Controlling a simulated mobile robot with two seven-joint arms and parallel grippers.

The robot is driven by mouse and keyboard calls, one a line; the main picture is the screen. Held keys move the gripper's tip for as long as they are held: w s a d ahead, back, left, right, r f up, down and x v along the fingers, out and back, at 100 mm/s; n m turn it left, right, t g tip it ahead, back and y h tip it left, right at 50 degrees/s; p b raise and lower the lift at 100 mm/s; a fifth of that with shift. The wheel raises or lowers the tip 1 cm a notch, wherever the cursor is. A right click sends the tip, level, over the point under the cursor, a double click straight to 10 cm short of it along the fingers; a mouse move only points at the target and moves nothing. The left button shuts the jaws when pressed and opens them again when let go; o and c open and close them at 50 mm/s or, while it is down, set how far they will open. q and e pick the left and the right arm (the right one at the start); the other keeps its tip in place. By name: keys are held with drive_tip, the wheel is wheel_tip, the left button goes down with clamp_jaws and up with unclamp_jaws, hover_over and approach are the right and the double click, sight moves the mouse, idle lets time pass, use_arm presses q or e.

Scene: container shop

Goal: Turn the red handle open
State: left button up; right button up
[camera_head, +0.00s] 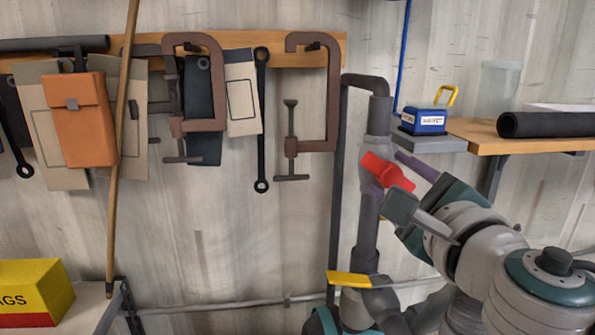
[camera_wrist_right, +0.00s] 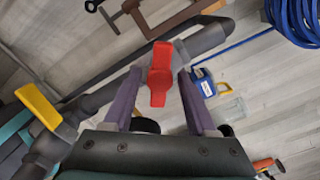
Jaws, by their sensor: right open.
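The red handle (camera_head: 386,171) is a short bar on a grey vertical pipe (camera_head: 368,230), right of centre in the head view. It slants down to the right there. In the wrist view the red handle (camera_wrist_right: 160,74) stands nearly upright across the pipe. My right gripper (camera_head: 395,172) is open, with purple fingers reaching toward the pipe. In the wrist view the right gripper (camera_wrist_right: 159,75) has one finger on each side of the handle, with gaps visible. Whether the fingertips reach past it in depth is unclear. My left gripper does not show.
A yellow handle (camera_head: 352,279) sits lower on the piping. Clamps (camera_head: 320,95) and tools hang on the wall at left.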

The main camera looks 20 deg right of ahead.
drive_tip(key=c, duration=0.8)
clamp_jaws()
drive_tip(key=m, duration=0.5)
drive_tip(key=shift+m, duration=0.3)
drive_tip(key=m+b, duration=0.1)
drive_tip(key=m, duration=0.3)
drive_tip(key=shift+d+r, duration=0.1)
drive_tip(key=shift+m, duration=0.6)
